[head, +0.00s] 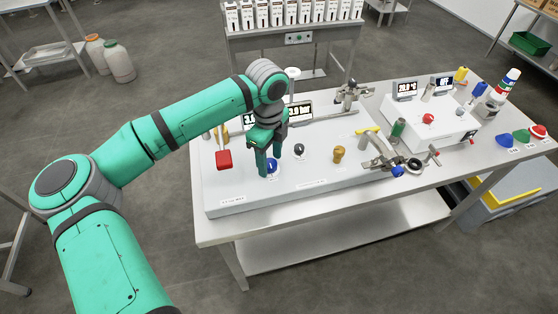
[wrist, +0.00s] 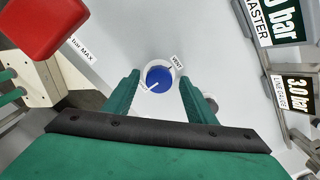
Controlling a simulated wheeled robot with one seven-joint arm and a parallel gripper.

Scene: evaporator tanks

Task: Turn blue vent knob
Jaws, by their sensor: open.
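The blue vent knob (wrist: 159,79) is round, with a white pointer line, and sits on a white ring labelled "VENT" in the wrist view. In the head view the knob (head: 272,166) shows low on the white panel, partly behind my fingers. My gripper (wrist: 160,85) is open, with one green finger on each side of the knob in the wrist view. In the head view my gripper (head: 267,165) points down over the knob. I cannot tell whether the fingers touch it; gaps show on both sides in the wrist view.
A red block-shaped handle (head: 224,159) stands left of my gripper; it also shows in the wrist view (wrist: 45,25). A black knob (head: 299,149) and a brass knob (head: 338,154) are to the right. Pressure displays (head: 300,110) stand behind. The panel's front strip is clear.

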